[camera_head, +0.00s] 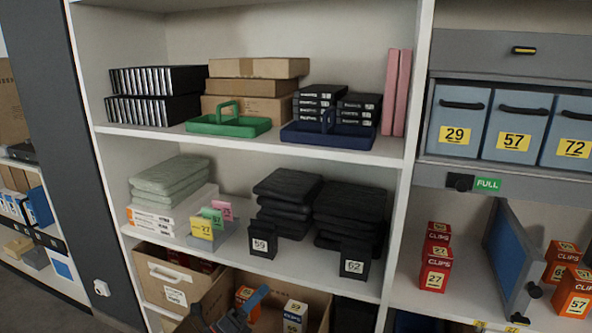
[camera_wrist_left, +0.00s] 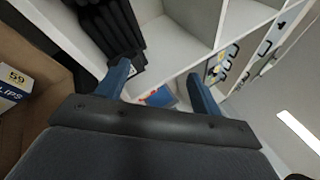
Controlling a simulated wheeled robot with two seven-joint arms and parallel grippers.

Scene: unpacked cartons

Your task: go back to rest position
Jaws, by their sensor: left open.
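My left gripper (camera_head: 250,305) is at the bottom of the head view, in front of the open cartons on the lower shelf. In the left wrist view its two blue fingers stand apart, with nothing held between the fingertips (camera_wrist_left: 162,82). A brown carton (camera_head: 180,279) with a white label is left of the gripper. A second carton (camera_head: 316,301) behind and right of the gripper holds orange and white CLIPS boxes (camera_head: 295,314). A carton wall and a white CLIPS box (camera_wrist_left: 14,86) marked 59 show at the left of the left wrist view. My right gripper is not seen.
The shelf above the cartons holds black stacks (camera_head: 286,187), black bins marked 59 (camera_head: 262,240) and 62 (camera_head: 355,262), and green folded stacks (camera_head: 170,175). Red CLIPS boxes (camera_head: 436,268) and a tilted blue-grey panel (camera_head: 508,257) stand at the right.

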